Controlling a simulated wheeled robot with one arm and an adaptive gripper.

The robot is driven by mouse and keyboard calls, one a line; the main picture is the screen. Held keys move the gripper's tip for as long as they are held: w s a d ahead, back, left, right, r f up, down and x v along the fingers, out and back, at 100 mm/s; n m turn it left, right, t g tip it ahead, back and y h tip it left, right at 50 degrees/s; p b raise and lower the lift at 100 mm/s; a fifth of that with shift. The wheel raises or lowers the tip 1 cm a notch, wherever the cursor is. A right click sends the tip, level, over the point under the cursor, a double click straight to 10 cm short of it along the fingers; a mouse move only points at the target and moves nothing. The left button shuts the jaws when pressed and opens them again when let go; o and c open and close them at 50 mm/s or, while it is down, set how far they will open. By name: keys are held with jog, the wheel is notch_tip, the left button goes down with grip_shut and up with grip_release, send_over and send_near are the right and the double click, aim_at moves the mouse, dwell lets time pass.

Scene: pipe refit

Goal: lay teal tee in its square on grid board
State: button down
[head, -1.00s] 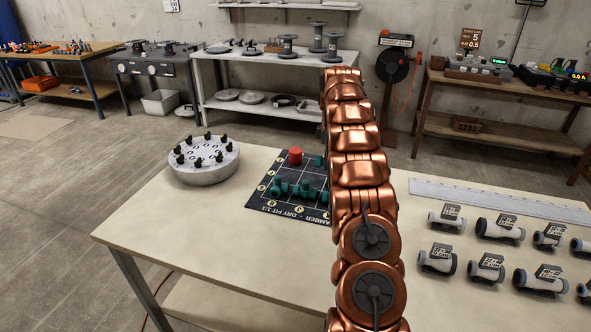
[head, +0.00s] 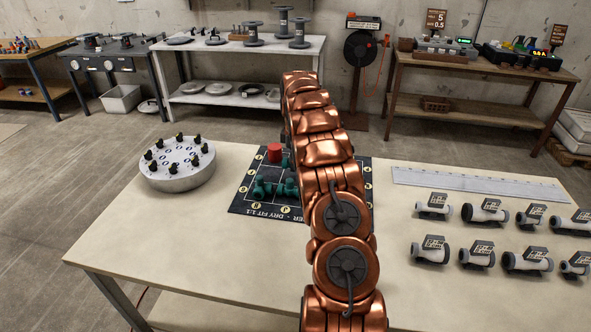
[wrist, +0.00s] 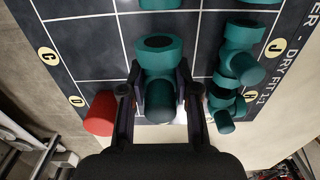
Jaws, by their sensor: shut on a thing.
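My gripper (wrist: 157,92) is shut on a teal tee (wrist: 157,52) in the middle of the wrist view, one finger on each side of it. The tee is over the dark grid board (wrist: 100,65), which has white lines and round letter marks. I cannot tell whether the tee touches the board. In the head view, the board (head: 253,172) lies on the pale table, partly behind my copper arm, which hides the gripper and the held tee.
Other teal fittings (wrist: 240,62) sit on the board close to the right finger. A red cylinder (wrist: 101,113) stands left of the left finger. A round grey stand with black knobs (head: 177,170) is left of the board. Several grey fittings (head: 478,254) and a pale ruled strip (head: 480,185) lie right.

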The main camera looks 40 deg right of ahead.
jog(key=shift+f+p, duration=0.45)
jog(key=shift+f, duration=1.35)
jog(key=shift+f, duration=0.15)
jog(key=c, duration=0.8)
grip_release()
jog(key=shift+c, duration=0.2)
notch_tip(320, 180, up, 12)
jog(key=b, duration=0.3)
jog(key=shift+r, duration=0.2)
